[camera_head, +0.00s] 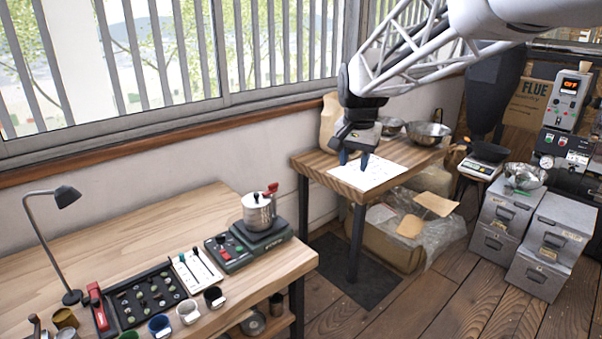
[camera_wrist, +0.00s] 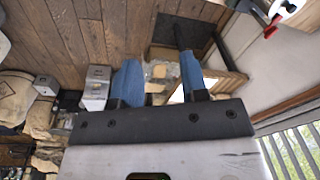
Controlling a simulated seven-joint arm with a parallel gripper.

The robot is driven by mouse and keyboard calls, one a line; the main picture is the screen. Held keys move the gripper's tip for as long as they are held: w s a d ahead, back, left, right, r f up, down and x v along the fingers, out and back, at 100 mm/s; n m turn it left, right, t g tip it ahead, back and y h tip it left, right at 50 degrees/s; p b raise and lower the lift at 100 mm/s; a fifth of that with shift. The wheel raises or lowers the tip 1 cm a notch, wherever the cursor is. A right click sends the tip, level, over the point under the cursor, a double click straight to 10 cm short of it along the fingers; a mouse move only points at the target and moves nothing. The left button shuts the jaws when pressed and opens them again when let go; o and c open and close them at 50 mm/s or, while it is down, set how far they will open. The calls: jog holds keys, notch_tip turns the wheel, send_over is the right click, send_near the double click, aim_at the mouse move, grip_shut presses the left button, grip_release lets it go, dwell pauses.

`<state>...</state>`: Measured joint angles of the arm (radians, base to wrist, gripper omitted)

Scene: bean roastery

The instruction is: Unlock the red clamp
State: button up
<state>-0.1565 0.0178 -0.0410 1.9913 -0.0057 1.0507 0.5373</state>
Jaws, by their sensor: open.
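A metal canister (camera_head: 258,211) stands on a dark green device (camera_head: 247,246) at the right end of the front wooden bench. A red clamp-like lever (camera_head: 271,188) sits at the canister's top right; whether it is locked is too small to tell. It also shows as a red part at the top right of the wrist view (camera_wrist: 272,26). My gripper (camera_head: 354,160) is open and empty, its blue fingertips pointing down above the small table, apart from the canister and to its right. Both fingers show in the wrist view (camera_wrist: 160,80).
A white sheet (camera_head: 370,174) lies on the small wooden table (camera_head: 318,163), with metal bowls (camera_head: 428,132) behind. A red-handled tool (camera_head: 98,309), a black tray (camera_head: 142,296) and several cups crowd the front bench. A desk lamp (camera_head: 66,196) stands at left. A gap separates bench and table.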

jog(key=w+a+f+m, duration=0.1)
jog(key=w+a+f, duration=0.2)
jog(key=w+a, duration=0.45)
jog(key=w+a+f+m, duration=0.15)
jog(key=w+a, duration=0.25)
jog(key=w, duration=0.7)
jog(key=m+g, duration=0.1)
jog(key=m, duration=0.1)
send_near(270, 189)
jog(key=shift+w+d, duration=0.3)
jog(key=shift+w, duration=0.2)
jog(key=shift+w+d, duration=0.25)
jog(key=shift+w, duration=0.25)
jog(key=shift+w+a+f, duration=0.1)
jog(key=shift+w+a, duration=0.05)
jog(key=shift+a, duration=0.05)
jog(key=shift+f, duration=0.15)
jog(key=shift+f, duration=3.75)
grip_shut()
